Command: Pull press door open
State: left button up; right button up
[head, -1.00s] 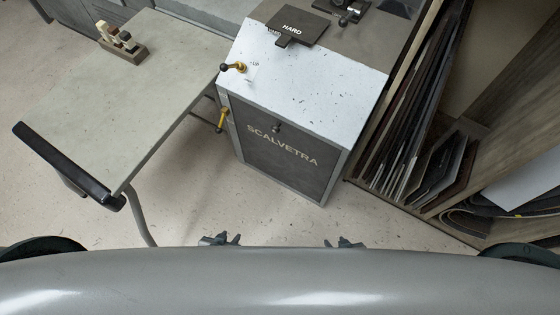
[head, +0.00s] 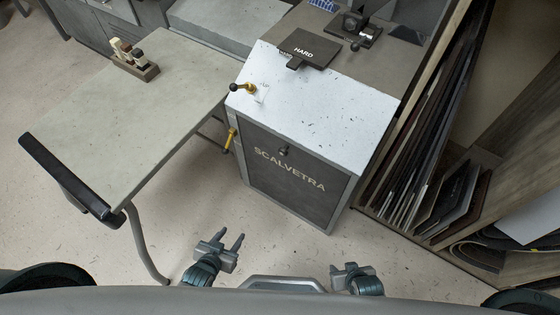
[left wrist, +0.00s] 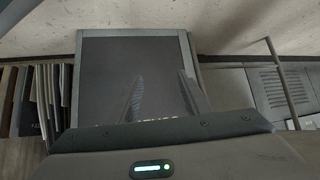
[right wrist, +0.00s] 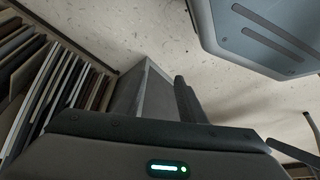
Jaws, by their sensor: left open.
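The press door is the dark SCALVETRA panel (head: 285,178) on the front of the white-topped press cabinet (head: 330,105); it looks shut. A small dark knob (head: 284,151) sits near its upper edge. My left gripper (head: 231,240) is open and empty, in front of and below the door, apart from it. In the left wrist view the dark door (left wrist: 120,75) lies ahead, beyond the open fingers. My right gripper (head: 351,268) is further right, also apart from the door. It looks open and empty, though one finger blends into the dark cabinet in the right wrist view.
A grey table (head: 130,100) with a black bar (head: 65,175) and curved leg stands left. A yellow handle (head: 230,140) and a lever (head: 242,88) are on the cabinet. A sheet rack (head: 430,190) crowds the right side. Floor before the door is clear.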

aim_at(282, 153)
pick_arm(q)
jog(key=w+d+r+m+t+h+b, duration=0.1)
jog(key=w+d+r+t+h+b, duration=0.2)
jog(key=r, duration=0.6)
jog(key=w+d+r+m+t+h+b, duration=0.1)
jog(key=w+d+r+t+h+b, duration=0.1)
jog(key=r, duration=0.8)
jog(key=shift+w+d+m+t+h+b, duration=0.4)
jog(key=shift+w+d+t+h, duration=0.35)
jog(key=shift+d+h, duration=0.1)
pick_arm(e)
notch_tip(282, 153, up, 11)
jog(key=s+d+g, duration=0.1)
jog(key=s+d, duration=0.1)
jog(key=shift+s+r+g+h, duration=0.15)
jog(key=shift+s+g+h, duration=0.15)
jog(key=shift+s, duration=0.1)
jog(key=shift+d, duration=0.1)
pick_arm(q)
jog(key=x, duration=1.6)
jog(key=shift+w+f, duration=0.15)
jog(key=shift+w+d, duration=0.35)
jog(key=shift+w, duration=0.1)
pick_arm(e)
jog(key=shift+w+r, duration=0.1)
jog(key=shift+r, duration=0.2)
jog(key=shift+f, duration=0.1)
